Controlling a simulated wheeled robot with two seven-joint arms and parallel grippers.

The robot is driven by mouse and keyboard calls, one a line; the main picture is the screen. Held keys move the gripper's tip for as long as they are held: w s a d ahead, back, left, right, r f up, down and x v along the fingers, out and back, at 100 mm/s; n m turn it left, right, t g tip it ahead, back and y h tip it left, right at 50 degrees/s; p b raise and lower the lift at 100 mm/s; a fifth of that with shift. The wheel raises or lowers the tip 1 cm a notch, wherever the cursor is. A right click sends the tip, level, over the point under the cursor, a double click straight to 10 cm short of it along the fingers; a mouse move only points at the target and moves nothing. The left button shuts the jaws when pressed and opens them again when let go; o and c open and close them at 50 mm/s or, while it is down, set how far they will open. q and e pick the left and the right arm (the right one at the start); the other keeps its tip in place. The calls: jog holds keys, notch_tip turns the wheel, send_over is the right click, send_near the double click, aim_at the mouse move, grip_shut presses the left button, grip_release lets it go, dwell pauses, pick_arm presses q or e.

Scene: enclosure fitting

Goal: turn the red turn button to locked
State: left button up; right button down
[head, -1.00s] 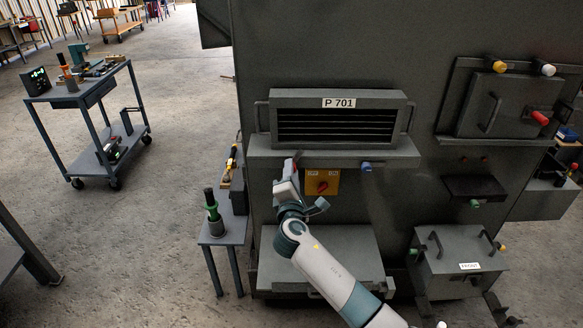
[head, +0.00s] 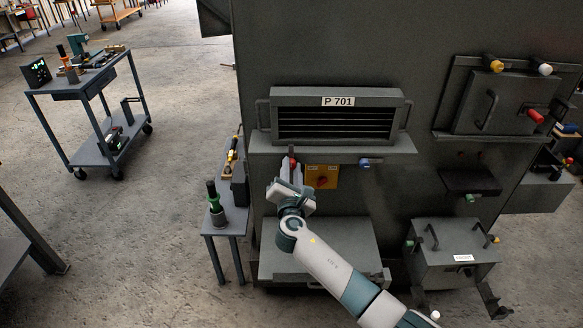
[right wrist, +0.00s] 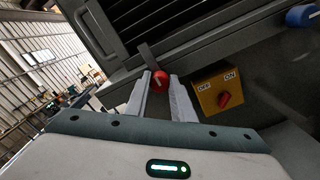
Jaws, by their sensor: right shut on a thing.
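The red turn button (head: 292,152) sits under the lower left of the louvred panel marked P 701 (head: 339,94). In the right wrist view the red button (right wrist: 160,79) shows between my fingertips, with a dark grey bar beside it pointing up toward the panel. My right gripper (head: 291,171) reaches up from below and is shut on the red turn button; its fingers (right wrist: 161,86) stand on either side of it. The fingers hide part of the button. My left gripper is not in view.
A yellow OFF/ON plate with a red switch (head: 322,177) is just right of my gripper. A blue turn button (head: 365,162) is farther right. A ledge (head: 400,146) runs below the louvre. A small side table (head: 226,226) stands at left, a cart (head: 75,90) beyond it.

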jog(key=shift+f, duration=0.1)
jog(key=c, duration=1.5)
grip_release()
jog(key=shift+s, duration=0.1)
jog(key=shift+s+b, duration=2.2)
jog(key=shift+s, duration=6.45)
